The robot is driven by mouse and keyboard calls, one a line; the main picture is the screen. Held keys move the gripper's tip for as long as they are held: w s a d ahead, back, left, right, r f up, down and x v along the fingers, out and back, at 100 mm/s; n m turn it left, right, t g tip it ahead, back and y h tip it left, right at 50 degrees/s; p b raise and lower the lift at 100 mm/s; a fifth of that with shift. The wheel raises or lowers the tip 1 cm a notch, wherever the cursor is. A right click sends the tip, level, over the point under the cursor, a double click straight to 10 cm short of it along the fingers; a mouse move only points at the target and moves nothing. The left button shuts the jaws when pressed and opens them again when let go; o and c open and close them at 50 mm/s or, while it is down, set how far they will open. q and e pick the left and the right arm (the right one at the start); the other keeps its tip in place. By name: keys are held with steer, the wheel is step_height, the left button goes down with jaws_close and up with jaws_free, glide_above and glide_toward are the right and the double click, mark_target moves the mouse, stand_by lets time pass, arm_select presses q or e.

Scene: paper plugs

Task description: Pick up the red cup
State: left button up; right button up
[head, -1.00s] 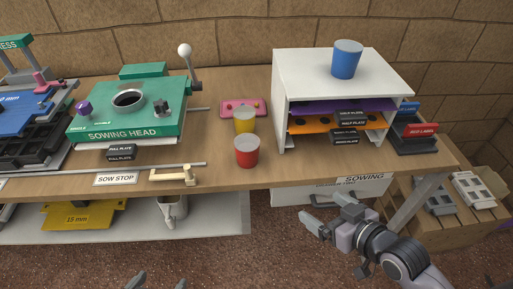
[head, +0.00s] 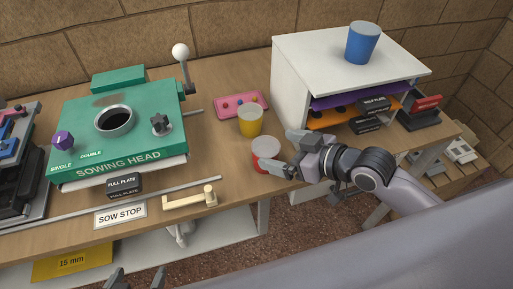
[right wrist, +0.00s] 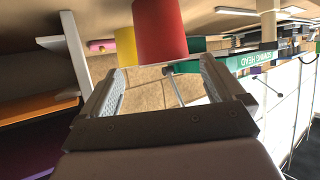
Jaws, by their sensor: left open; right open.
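The red cup (head: 264,148) stands upright on the wooden table near its front edge. My right gripper (head: 287,153) is open at the cup's right side, with one fingertip behind and the other in front, partly covering the cup's lower part. In the right wrist view the red cup (right wrist: 160,30) shows just past the open fingertips (right wrist: 161,65), roughly centred between them; I cannot tell whether they touch it. My left gripper (head: 137,279) is open and empty at the bottom edge of the head view.
A yellow cup (head: 250,122) stands close behind the red one, by a pink panel (head: 241,104). A white shelf unit (head: 290,85) with a blue cup (head: 363,42) on top is at right. The green sowing head (head: 78,120) and a beige latch (head: 190,200) are at left.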

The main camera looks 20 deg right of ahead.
mark_target(260, 147)
steer(key=shift+s+x, duration=0.2)
steer(key=shift+x, duration=3.3)
steer(key=shift+a+f, duration=0.1)
steer(key=shift+f, duration=0.1)
steer(key=c, duration=1)
